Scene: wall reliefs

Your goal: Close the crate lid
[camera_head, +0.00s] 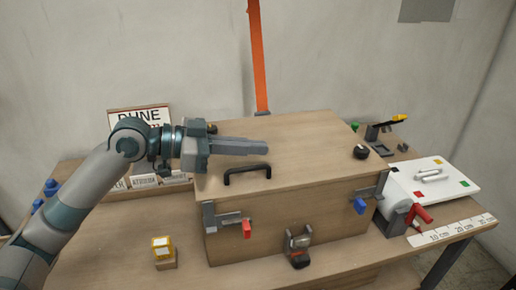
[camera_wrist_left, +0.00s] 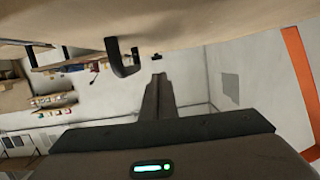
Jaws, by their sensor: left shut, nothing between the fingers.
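The wooden crate (camera_head: 270,240) stands on the bench, and its lid (camera_head: 310,150) lies flat over the top with no clear gap at the front. A black handle (camera_head: 247,172) is on the lid near the front left; it also shows in the left wrist view (camera_wrist_left: 122,58). My left gripper (camera_head: 265,148) is shut and empty, just above the lid and behind the handle, pointing right. In the left wrist view the shut fingers (camera_wrist_left: 158,82) are beside the lid surface (camera_wrist_left: 200,25). My right gripper is not in view.
The crate's front has a red-handled latch (camera_head: 246,229), a blue-handled latch (camera_head: 361,205) and a middle clasp (camera_head: 298,248). A black knob (camera_head: 361,152) is on the lid. A white panel (camera_head: 435,178) is at right, a yellow block (camera_head: 162,247) at front left, an orange strap (camera_head: 258,60) behind.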

